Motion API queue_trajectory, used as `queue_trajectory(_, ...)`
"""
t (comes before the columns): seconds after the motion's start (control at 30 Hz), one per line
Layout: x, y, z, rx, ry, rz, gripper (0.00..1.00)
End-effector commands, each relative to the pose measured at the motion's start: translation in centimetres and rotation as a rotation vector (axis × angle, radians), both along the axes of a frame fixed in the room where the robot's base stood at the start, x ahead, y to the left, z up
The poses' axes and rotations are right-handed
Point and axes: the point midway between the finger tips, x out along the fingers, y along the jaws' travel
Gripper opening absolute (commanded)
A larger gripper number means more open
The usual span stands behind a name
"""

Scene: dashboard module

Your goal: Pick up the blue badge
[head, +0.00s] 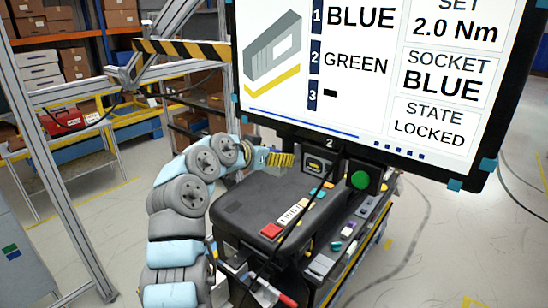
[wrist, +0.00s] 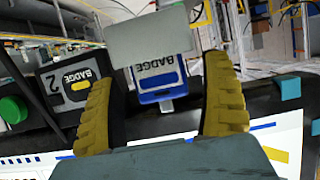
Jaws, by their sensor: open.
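The blue badge (wrist: 158,84) shows in the wrist view as a blue-framed card with a white label reading BADGE, upside down in the picture. It lies between the two yellow fingers of my gripper (wrist: 156,75), with visible gaps on both sides. The fingers are spread and hold nothing. A plain grey plate (wrist: 150,38) covers the picture just above the badge; I cannot tell whether they touch. In the head view my gripper (head: 280,159) is at the back edge of the black console, and I cannot make out the blue badge there.
A grey badge unit with a yellow mark (wrist: 75,88), labelled 2, stands beside the blue badge. It also shows in the head view (head: 320,166). A green button (head: 360,180) is close by. The large screen (head: 380,80) hangs above. The black console (head: 250,205) carries several buttons.

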Motion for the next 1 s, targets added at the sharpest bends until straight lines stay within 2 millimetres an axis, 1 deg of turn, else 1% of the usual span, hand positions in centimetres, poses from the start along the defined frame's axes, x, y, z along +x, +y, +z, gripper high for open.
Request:
queue_trajectory(0.27,0.11,-0.05,-0.07,0.0,0.0,0.001,0.8)
queue_trajectory(0.3,0.11,-0.05,-0.07,0.0,0.0,0.001,0.74)
queue_trajectory(0.37,0.11,-0.04,-0.08,0.0,0.0,0.001,0.56)
queue_trajectory(0.4,0.1,-0.04,-0.07,0.0,0.0,0.001,0.45)
queue_trajectory(0.47,0.1,-0.04,-0.07,0.0,0.0,0.001,0.28)
queue_trajectory(0.5,0.1,-0.04,-0.07,0.0,0.0,0.001,0.17)
queue_trajectory(1.0,0.1,-0.04,0.16,0.001,-0.001,0.001,0.17)
